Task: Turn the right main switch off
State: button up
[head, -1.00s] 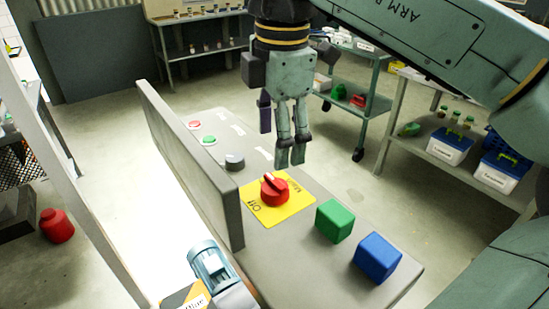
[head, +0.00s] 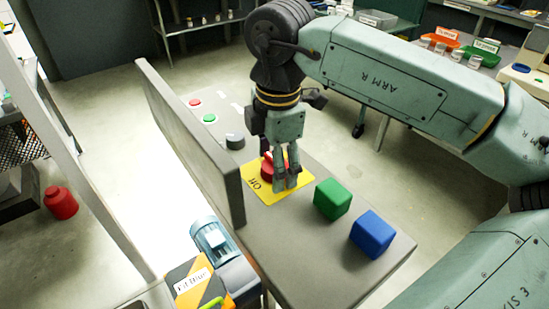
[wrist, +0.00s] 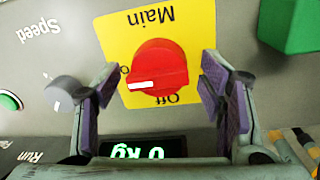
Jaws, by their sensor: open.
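The main switch (wrist: 158,68) is a red round knob with a white mark on a yellow plate (wrist: 114,26) lettered "Main" and "Off". In the wrist view the white mark points left, with "Off" below the knob and another, partly hidden label at its upper left. In the head view the knob (head: 268,172) is partly behind my gripper (head: 286,187). My gripper also shows in the wrist view (wrist: 160,100), open, its purple-padded fingers on either side of the knob. There are gaps between pads and knob. Whether the fingertips reach the knob's height is hard to tell.
A green block (head: 332,199) and a blue block (head: 373,233) stand on the panel near the switch. A grey upright plate (head: 190,140) runs along the panel's left side. A grey speed knob (head: 235,141) and red and green buttons lie farther back.

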jog(key=shift+c, duration=0.3)
jog(key=c, duration=1.1)
jog(key=shift+f+b, duration=0.15)
jog(key=shift+b, duration=0.2)
jog(key=n+b, duration=0.2)
jog(key=n, duration=0.1)
jog(key=shift+d+f, duration=0.1)
jog(key=n+b, duration=0.2)
jog(key=n, duration=0.3)
jog(key=shift+n+g, duration=0.3)
jog(key=n+b, duration=0.1)
jog(key=n, duration=0.3)
jog(key=shift+d, duration=0.1)
jog(key=n, duration=0.5)
jog(key=shift+w+g, duration=0.1)
jog(key=shift+g, duration=0.2)
jog(key=shift+n, duration=0.3)
